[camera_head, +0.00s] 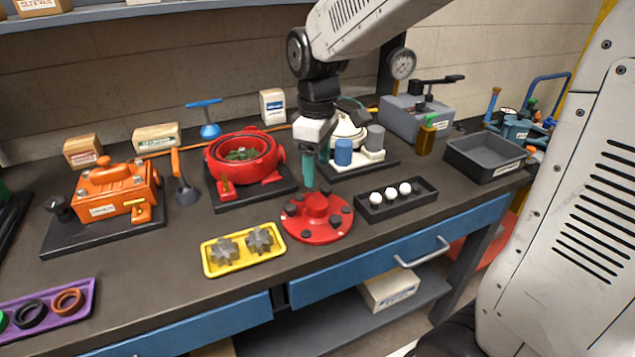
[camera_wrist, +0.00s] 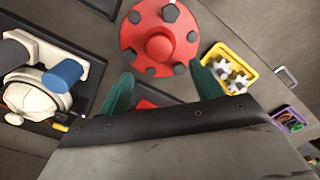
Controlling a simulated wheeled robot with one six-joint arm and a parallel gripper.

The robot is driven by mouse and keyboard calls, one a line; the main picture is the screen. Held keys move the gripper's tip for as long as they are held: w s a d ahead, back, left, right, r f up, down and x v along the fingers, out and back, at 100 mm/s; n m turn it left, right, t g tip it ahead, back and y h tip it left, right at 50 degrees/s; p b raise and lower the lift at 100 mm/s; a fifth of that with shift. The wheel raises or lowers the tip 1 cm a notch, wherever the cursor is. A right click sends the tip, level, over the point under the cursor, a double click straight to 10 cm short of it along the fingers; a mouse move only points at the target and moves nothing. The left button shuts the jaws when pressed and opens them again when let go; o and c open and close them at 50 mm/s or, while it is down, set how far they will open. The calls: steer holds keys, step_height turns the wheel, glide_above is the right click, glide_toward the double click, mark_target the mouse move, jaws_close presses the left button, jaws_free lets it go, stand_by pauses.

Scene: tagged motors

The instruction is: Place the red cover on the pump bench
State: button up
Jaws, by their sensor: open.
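The red cover (camera_head: 318,218) is a round disc with a raised hub and dark bolts around its rim. It lies on the bench top in front of the red pump. It also shows at the top of the wrist view (camera_wrist: 160,47). My gripper (camera_head: 309,172) points down just behind and above the cover. Its green fingers (camera_wrist: 162,90) are apart with nothing between them, and the cover lies beyond the tips. The red pump (camera_head: 238,160) has an open round housing and sits on a black base plate (camera_head: 252,195), left of my gripper.
A yellow tray (camera_head: 211,262) with grey gears is left of the cover. A black tray (camera_head: 397,205) with white balls is right. An orange pump (camera_head: 115,190) stands at left, a white unit with blue and grey cylinders (camera_head: 370,155) behind my gripper, and an empty grey bin (camera_head: 487,155) at right.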

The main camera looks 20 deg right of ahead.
steer(key=s+d+r+m, duration=0.1)
steer(key=s+m, duration=0.3)
steer(key=s, duration=0.7)
steer(key=s+d+r+m+t, duration=0.1)
steer(key=s+m, duration=0.4)
steer(key=s, duration=0.6)
step_height(320, 180, up, 2)
steer(key=shift+d+r, duration=0.15)
steer(key=shift+d, duration=0.4)
